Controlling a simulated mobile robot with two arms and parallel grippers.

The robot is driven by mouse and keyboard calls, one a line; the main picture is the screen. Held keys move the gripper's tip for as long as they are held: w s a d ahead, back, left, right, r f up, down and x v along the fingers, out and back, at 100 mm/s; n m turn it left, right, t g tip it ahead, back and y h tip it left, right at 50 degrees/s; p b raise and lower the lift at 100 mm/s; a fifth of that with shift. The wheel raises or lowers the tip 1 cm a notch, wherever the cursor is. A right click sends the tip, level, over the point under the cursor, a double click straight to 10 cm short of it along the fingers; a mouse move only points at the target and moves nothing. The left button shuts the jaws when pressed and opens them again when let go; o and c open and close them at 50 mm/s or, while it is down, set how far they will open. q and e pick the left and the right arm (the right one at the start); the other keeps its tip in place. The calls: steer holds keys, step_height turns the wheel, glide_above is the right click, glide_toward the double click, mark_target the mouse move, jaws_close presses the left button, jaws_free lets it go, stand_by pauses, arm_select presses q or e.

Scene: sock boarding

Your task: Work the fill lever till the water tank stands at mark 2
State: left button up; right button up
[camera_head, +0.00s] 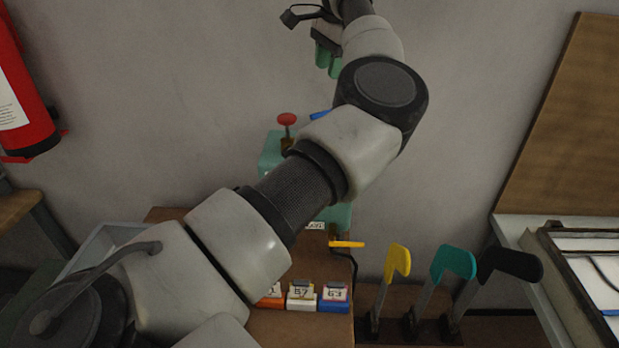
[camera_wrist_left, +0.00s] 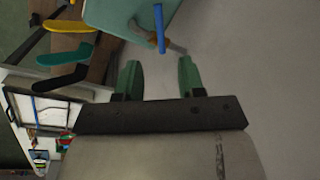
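A teal tank-like machine (camera_head: 270,152) stands on the wooden bench, largely hidden behind my left arm. A red knob (camera_head: 287,119) sits on its top. A blue bar (camera_head: 320,115) shows beside my arm, and a small yellow handle (camera_head: 347,244) sticks out low on the right. I cannot tell which is the fill lever. No level marks show. My left gripper (camera_head: 328,62) is high above the machine. In the left wrist view its green fingers (camera_wrist_left: 159,80) are apart and empty; the blue bar (camera_wrist_left: 159,28) and teal body (camera_wrist_left: 120,14) lie beyond the fingertips. My right gripper is out of view.
Yellow (camera_head: 397,261), teal (camera_head: 454,262) and black (camera_head: 510,263) paddle-like forms stand on metal posts at the right. Small numbered blocks (camera_head: 302,298) sit on the bench front. A fire extinguisher (camera_head: 22,95) hangs at the left.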

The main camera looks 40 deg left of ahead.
arm_select(q)
steer(key=f, duration=0.3)
steer(key=a+f, duration=0.1)
steer(key=f, duration=0.3)
steer(key=w+a+f, duration=0.1)
steer(key=f, duration=0.2)
steer(key=shift+f, duration=0.3)
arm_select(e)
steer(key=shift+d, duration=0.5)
arm_select(q)
jaws_close()
